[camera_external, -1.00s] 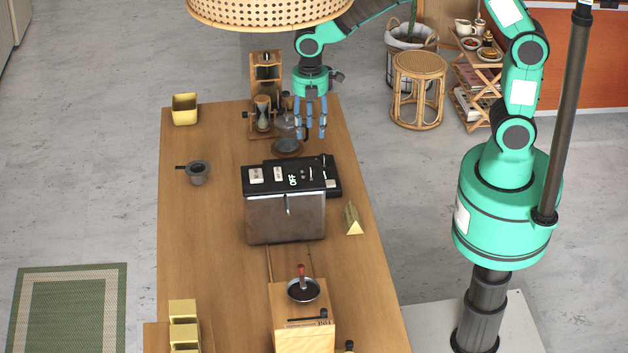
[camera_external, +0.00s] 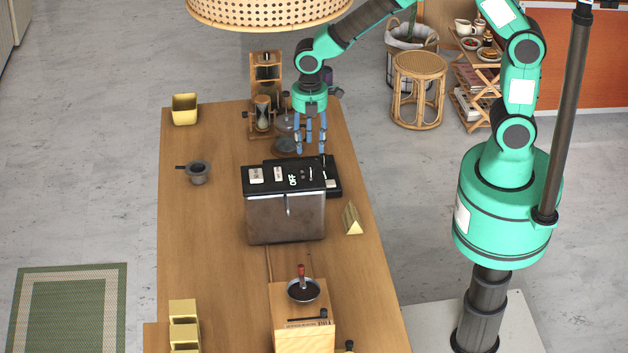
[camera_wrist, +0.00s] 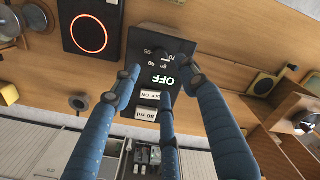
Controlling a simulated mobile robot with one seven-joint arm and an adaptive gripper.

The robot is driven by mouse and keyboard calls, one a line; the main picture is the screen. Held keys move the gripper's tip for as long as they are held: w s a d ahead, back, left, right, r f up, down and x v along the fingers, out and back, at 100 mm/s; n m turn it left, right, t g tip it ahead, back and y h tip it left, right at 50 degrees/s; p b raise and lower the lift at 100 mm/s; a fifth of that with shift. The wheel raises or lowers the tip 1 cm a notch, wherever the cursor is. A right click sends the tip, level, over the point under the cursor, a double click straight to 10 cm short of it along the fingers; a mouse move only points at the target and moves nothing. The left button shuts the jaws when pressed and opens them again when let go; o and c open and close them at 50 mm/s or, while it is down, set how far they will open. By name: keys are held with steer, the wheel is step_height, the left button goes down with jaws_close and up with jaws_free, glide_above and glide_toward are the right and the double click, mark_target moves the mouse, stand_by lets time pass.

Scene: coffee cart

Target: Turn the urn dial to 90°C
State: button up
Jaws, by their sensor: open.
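The urn (camera_external: 286,220) is a metal box with a black top panel, standing mid-table in the external view. In the wrist view its black control panel (camera_wrist: 133,42) shows a lit green OFF, white labels and small temperature numbers, upside down. The dial (camera_wrist: 165,55) is dark and hard to make out among the numbers; its setting is not clear. My gripper (camera_external: 311,151) has blue fingers pointing down, above the panel's far edge. In the wrist view the spread, empty fingers of my gripper (camera_wrist: 163,80) reach over the panel around the dial area. I cannot tell whether any finger touches it.
A black plate with an orange-lit ring (camera_wrist: 89,33) lies beside the panel in the wrist view. An hourglass stand (camera_external: 264,95) stands behind my gripper. A gold wedge (camera_external: 352,218) sits right of the urn. A woven lampshade (camera_external: 268,12) hangs above. The table's left side is mostly clear.

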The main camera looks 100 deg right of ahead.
mark_target(310, 167)
step_height(310, 167, down, 9)
steer(key=shift+r, duration=0.2)
stand_by(0.4)
jaws_close()
